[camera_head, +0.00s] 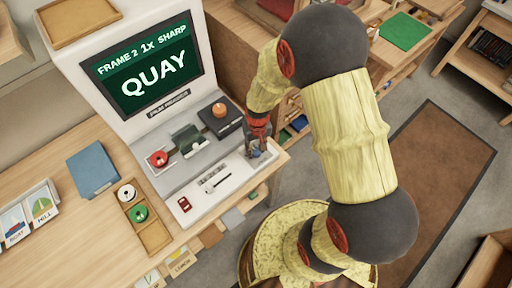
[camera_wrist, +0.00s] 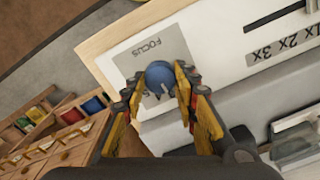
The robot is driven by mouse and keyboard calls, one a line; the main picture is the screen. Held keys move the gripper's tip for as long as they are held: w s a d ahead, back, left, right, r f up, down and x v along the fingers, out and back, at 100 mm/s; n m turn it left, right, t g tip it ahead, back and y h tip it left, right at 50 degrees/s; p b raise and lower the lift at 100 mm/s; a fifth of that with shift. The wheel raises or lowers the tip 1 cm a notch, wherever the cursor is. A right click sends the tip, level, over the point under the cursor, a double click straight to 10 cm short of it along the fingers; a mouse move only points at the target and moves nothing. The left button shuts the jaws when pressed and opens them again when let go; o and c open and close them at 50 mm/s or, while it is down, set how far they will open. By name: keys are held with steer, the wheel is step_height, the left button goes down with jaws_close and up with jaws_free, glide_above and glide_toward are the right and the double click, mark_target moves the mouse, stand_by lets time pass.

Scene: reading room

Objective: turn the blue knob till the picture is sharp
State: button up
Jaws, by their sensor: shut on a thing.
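The blue knob (camera_wrist: 160,75) sits on a grey plate marked FOCUS (camera_wrist: 150,52) in the wrist view. My gripper (camera_wrist: 158,90) is shut on the knob, with one finger on each side of it. In the head view my gripper (camera_head: 258,142) is at the right end of the film reader's front panel, and it partly hides the knob there. The reader's screen (camera_head: 148,72) reads "FRAME 2 1x SHARP" above the large word QUAY. The letters look crisp.
On the reader are a red knob (camera_head: 158,159), an orange knob (camera_head: 219,110), a slider (camera_head: 216,182) and a red switch (camera_head: 184,204). A wooden tray (camera_head: 149,232) with two reels, a blue folder (camera_head: 92,168) and picture cards (camera_head: 28,212) lie left on the desk.

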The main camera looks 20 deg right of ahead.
mark_target(257, 150)
steer(key=shift+m, duration=0.3)
steer(key=o, duration=1.1)
steer(key=shift+o, duration=0.3)
steer(key=shift+r, duration=0.1)
step_height(257, 150, up, 12)
steer(key=shift+d, duration=0.1)
